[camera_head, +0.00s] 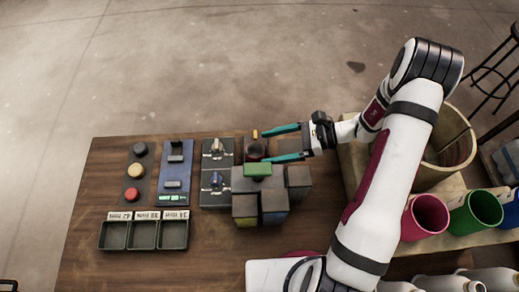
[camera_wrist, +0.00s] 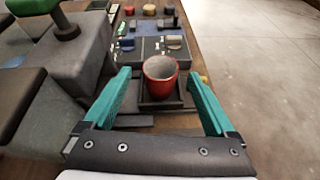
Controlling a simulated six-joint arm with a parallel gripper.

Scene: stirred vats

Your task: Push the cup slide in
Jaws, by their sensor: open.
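A red cup (camera_wrist: 160,78) with a pale inside stands upright in a dark square holder, the cup slide (camera_wrist: 160,106), in the wrist view. In the head view the cup (camera_head: 255,149) shows at the right of the panels, partly behind my gripper. My gripper (camera_head: 258,145) is open, with one teal finger on each side of the cup. In the wrist view the fingers (camera_wrist: 160,80) are apart from the cup, and nothing is held between them.
A grey block assembly with a green-topped part (camera_head: 257,170) stands close beside the cup. Grey-and-blue lever panels (camera_head: 216,172), a button strip (camera_head: 134,172) and several small bins (camera_head: 144,235) lie to the left. Coloured tubs (camera_head: 425,217) stand at the right.

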